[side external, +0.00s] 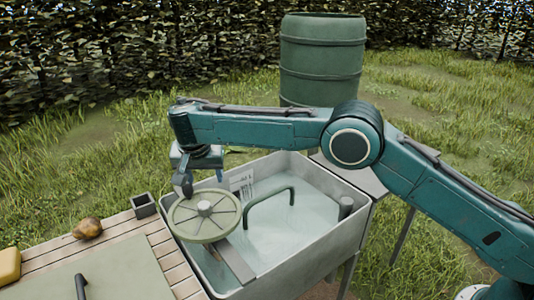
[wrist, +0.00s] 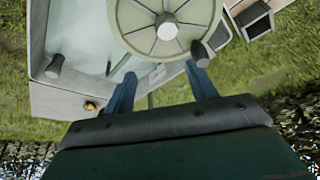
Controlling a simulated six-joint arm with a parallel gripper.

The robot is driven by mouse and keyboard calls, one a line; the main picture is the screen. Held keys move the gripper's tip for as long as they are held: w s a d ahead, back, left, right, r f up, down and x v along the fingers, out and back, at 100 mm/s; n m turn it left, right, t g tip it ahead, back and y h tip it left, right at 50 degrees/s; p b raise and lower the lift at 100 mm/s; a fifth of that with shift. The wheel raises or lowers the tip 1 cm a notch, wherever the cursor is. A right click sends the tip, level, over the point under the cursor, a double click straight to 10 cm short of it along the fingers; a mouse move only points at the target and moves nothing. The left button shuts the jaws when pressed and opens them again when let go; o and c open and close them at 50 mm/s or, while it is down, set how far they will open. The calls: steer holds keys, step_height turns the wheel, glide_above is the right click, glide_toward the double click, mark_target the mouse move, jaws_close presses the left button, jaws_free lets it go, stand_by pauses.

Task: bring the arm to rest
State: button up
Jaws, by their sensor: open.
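My gripper (side external: 202,182) hangs from the end of the teal arm, above the back left corner of the metal sink. Its jaws are open, and I see nothing held between them. In the wrist view my gripper (wrist: 163,72) shows its two blue fingers spread apart. A round, pale green spoked disc (side external: 222,213) with a grey hub is just below the gripper, over the left side of the sink; it also shows in the wrist view (wrist: 140,20). I cannot tell whether a finger touches the disc's rim.
The sink (side external: 292,273) holds water and a green curved pipe (side external: 270,196). A brownish pear (side external: 87,228) lies on the slatted table (side external: 117,226) near a small dark square cup (side external: 144,205). A yellow object (side external: 8,265) sits at the left edge. A green barrel (side external: 322,60) stands behind the arm.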

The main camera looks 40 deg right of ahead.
steer(key=s+d+r+n, duration=0.2)
steer(key=s+d+r, duration=0.3)
steer(key=d+r, duration=0.65)
steer(key=s+d+r+n+t+y, duration=0.1)
steer(key=s+d+r, duration=0.7)
steer(key=s, duration=0.3)
steer(key=s+d+f+n+t+y, duration=0.1)
steer(key=s+d+f+n, duration=0.15)
steer(key=s, duration=1.15)
steer(key=s+d+f+n+y, duration=0.1)
steer(key=s+d+f, duration=0.2)
steer(key=s, duration=1)
steer(key=w+a+r+n+y, duration=0.1)
steer(key=w+a+r, duration=0.15)
steer(key=w, duration=0.65)
steer(key=w+a+r+n, duration=0.1)
steer(key=w+a, duration=0.2)
steer(key=w, duration=0.5)
steer(key=w+a+r+n+y, duration=0.1)
steer(key=w+a+r, duration=0.1)
steer(key=w, duration=0.7)
steer(key=w+a+f+n+y, duration=0.1)
steer(key=w+a+f, duration=0.6)
steer(key=w, duration=0.4)
steer(key=w+a+f+n, duration=0.1)
steer(key=w+a+f, duration=0.5)
steer(key=w+f, duration=0.3)
steer(key=shift+w+a+g+y, duration=0.3)
steer(key=shift+w+a+y, duration=0.1)
steer(key=shift+w, duration=0.45)
